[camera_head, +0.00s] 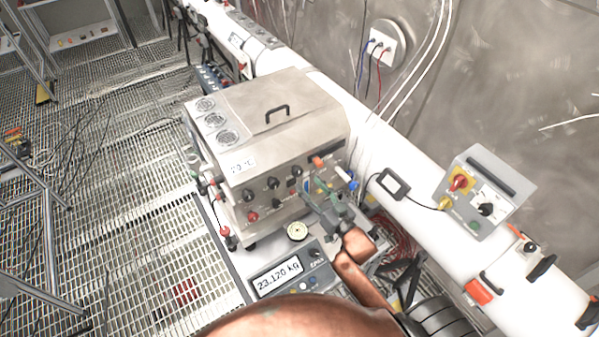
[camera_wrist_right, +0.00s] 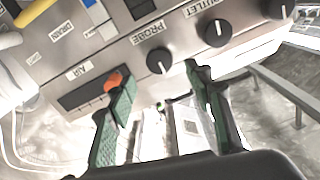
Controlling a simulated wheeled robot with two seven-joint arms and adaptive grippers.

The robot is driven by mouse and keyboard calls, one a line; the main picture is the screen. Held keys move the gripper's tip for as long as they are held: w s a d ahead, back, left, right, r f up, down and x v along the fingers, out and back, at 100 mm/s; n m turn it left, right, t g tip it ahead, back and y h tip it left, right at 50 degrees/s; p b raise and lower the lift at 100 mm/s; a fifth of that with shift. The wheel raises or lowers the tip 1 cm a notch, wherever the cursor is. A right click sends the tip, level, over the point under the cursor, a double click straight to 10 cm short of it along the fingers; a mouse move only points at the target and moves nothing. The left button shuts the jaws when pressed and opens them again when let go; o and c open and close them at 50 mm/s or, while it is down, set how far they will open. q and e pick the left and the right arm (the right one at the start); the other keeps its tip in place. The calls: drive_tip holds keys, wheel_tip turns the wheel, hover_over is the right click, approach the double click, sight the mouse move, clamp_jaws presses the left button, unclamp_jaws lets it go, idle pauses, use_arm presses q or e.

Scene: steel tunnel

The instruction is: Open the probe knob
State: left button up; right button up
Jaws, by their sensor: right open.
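The probe knob (camera_wrist_right: 160,60) is a round black knob with a white pointer mark, beside a PROBE label on the grey steel front of a box-shaped unit, in the right wrist view. My right gripper (camera_wrist_right: 160,74) is open, its green fingers spread on either side of the knob. No contact with the knob can be made out. In the head view my right gripper (camera_head: 317,194) is in front of the unit (camera_head: 272,130) at its right part, and there I cannot tell which knob is the probe one. My left gripper is not in view.
Another black knob (camera_wrist_right: 217,33) by an OUTLET label sits right of the probe knob. An orange part (camera_wrist_right: 113,80) near the AIR label is close to the left finger. A scale display (camera_head: 277,277) lies below the unit. A white pipe (camera_head: 405,215) runs behind.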

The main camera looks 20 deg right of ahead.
sight(299, 173)
drive_tip(key=w, duration=0.2)
drive_tip(key=w+p, duration=0.1)
drive_tip(key=w, duration=0.2)
drive_tip(key=w+a, duration=0.1)
drive_tip(key=w, duration=0.1)
drive_tip(key=shift+w, duration=0.2)
drive_tip(key=shift+c, duration=0.4)
drive_tip(key=c, duration=1)
drive_tip(key=shift+d, duration=0.15)
drive_tip(key=shift+c, duration=0.4)
